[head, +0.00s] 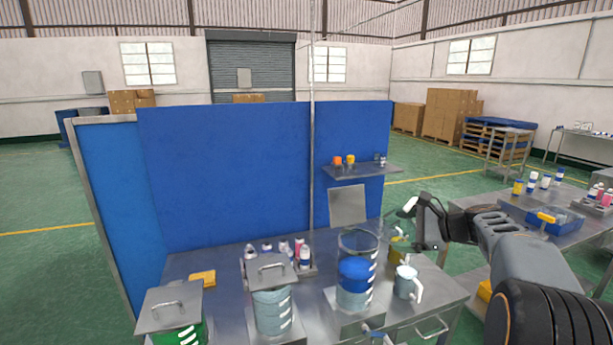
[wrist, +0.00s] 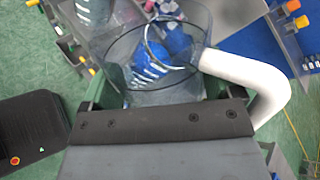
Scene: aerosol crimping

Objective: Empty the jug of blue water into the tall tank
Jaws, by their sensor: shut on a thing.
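The tall tank (head: 355,245) is clear and open-topped, with blue liquid in its lower part and white marks on its wall. My gripper (head: 418,211) is up and to the right of the tank's rim. It is shut on a clear jug (head: 400,213), which looks tilted. In the wrist view the jug (wrist: 120,62) fills the space beyond my dark jaws (wrist: 155,118), with its white handle (wrist: 270,78) at the right. Blue with white marks shows through or beyond the jug. I cannot tell whether any water is left in it.
A pale jug (head: 405,285) stands right of the tank, with a yellowish jug (head: 399,247) behind it. Lidded tanks, one clear (head: 272,312) and one with green liquid (head: 178,335), stand to the left. Bottles (head: 303,256) sit behind. A blue partition (head: 225,180) closes off the back.

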